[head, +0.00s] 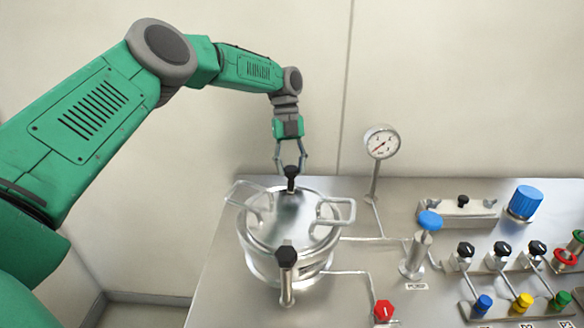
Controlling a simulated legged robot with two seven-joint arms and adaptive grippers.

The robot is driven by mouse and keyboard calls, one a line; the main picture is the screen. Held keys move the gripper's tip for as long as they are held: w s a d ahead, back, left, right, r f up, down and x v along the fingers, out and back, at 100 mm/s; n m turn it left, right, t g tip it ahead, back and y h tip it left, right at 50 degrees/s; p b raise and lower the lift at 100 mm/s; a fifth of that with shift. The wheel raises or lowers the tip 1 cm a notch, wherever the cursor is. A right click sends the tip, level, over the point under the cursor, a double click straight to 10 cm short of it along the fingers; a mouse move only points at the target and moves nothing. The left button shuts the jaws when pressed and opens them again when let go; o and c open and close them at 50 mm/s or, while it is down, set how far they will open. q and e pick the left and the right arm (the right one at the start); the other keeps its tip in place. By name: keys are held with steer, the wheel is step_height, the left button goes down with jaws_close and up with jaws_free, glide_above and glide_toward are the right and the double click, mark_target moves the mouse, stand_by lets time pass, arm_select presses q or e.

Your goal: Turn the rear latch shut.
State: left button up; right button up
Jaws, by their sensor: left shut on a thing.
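A round steel vessel (258,250) with a flat lid (284,225) stands on the steel bench. The rear latch (291,175) is at the far edge of the lid and has a black knob on top. My left gripper (291,170) reaches down from above and is shut on that knob, with a finger on each side. Whether the rear latch is turned is hard to tell, as its lower part is mostly hidden. The front latch (287,275), with a black knob and a steel stem, stands at the near side of the vessel. My right gripper is not in view.
Looped steel handles stand at the left (245,193) and right (338,212) of the lid. A pressure gauge (381,142) rises on a post behind right. Blue-capped valve (427,235), red knob (384,310) and several coloured knobs fill the right side. The wall is close behind the bench.

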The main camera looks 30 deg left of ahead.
arm_select(q)
steer(key=shift+w+a+r, duration=0.15)
steer(key=shift+w, duration=0.05)
stand_by(0.3)
steer(key=o, duration=1.1)
steer(key=shift+o, duration=0.2)
steer(key=shift+f, duration=0.2)
steer(key=shift+a, duration=0.1)
steer(key=v, duration=0.7)
steer(key=shift+w, duration=0.25)
steer(key=shift+r, duration=0.15)
